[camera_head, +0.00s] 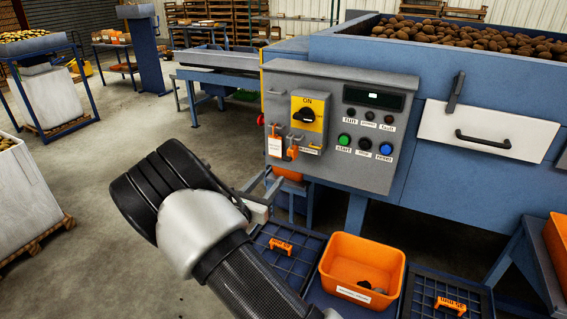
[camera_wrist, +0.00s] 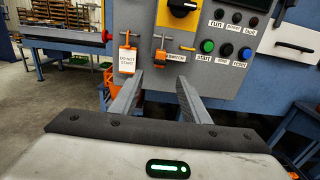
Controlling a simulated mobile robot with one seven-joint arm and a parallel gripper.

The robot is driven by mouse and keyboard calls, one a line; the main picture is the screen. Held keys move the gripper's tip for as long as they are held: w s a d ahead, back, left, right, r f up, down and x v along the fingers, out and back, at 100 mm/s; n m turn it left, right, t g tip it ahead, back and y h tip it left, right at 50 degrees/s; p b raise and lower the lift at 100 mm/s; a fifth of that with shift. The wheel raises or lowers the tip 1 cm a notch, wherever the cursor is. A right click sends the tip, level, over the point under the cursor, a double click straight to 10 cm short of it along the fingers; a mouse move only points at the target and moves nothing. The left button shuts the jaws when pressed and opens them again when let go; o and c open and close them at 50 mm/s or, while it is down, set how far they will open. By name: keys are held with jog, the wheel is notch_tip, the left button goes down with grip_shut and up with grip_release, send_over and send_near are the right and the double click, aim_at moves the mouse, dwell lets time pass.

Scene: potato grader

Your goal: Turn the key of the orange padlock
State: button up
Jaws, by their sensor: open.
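The orange padlock (camera_head: 292,153) hangs at the lower left of the grey control panel (camera_head: 345,165), under the yellow switch plate with the black ON knob (camera_head: 304,115). A white tag (camera_head: 275,146) hangs left of it. In the wrist view, the padlock and its hasp (camera_wrist: 160,57) are small, and I cannot make out the key. The DO NOT START tag (camera_wrist: 127,60) shows to their left. My gripper (camera_wrist: 159,76) is open and empty. Its two fingers point at the panel, with the padlock area beyond the gap. In the head view my arm hides most of the gripper.
Green, black and blue buttons (camera_head: 385,149) sit right of the switch. A white drawer (camera_head: 485,132) is further right. Below stand an orange bin (camera_head: 360,255) and dark blue crates (camera_head: 283,245). A red knob (camera_wrist: 106,36) sticks out left of the panel. Open floor lies left.

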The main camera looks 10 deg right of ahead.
aim_at(288, 158)
jog(key=p+x, duration=0.1)
jog(key=x, duration=0.9)
jog(key=shift+w+d, duration=0.2)
grip_shut()
